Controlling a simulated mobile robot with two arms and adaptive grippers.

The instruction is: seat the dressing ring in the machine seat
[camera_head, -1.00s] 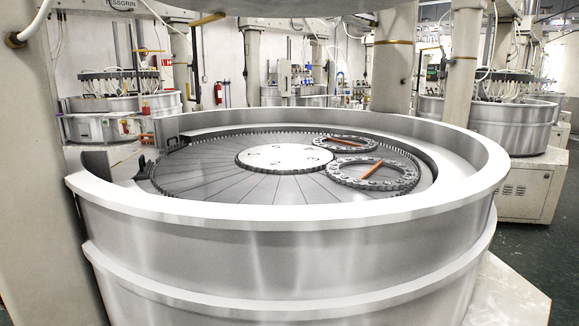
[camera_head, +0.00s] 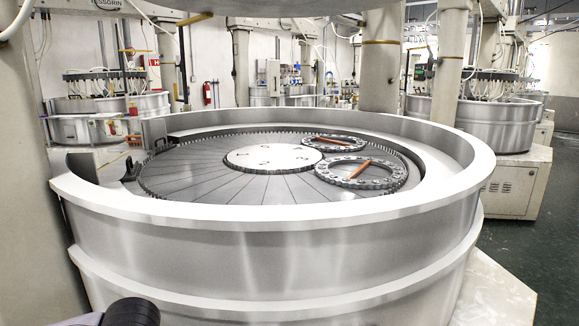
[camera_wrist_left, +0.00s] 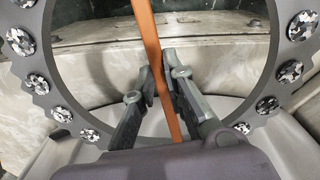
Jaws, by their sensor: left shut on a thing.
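In the left wrist view, my left gripper (camera_wrist_left: 164,78) is shut on the orange bar (camera_wrist_left: 149,30) of a dressing ring (camera_wrist_left: 30,63). The ring is grey, with a toothed outer edge and speckled round pads; its far and near parts are out of frame or hidden. In the head view, the large machine has a dark segmented lapping plate (camera_head: 190,176) with a pale centre disc (camera_head: 272,157). Two similar rings with orange bars lie on its right side, one nearer (camera_head: 347,182) and one farther (camera_head: 333,151). I cannot tell which spot is the seat. My right gripper is not seen.
A high round metal rim (camera_head: 250,212) surrounds the plate, with a gap at its left and small black brackets (camera_head: 132,168) there. A thick column (camera_head: 380,75) stands behind the machine. Other machines (camera_head: 462,122) stand farther back. Open floor (camera_head: 545,240) shows at the right.

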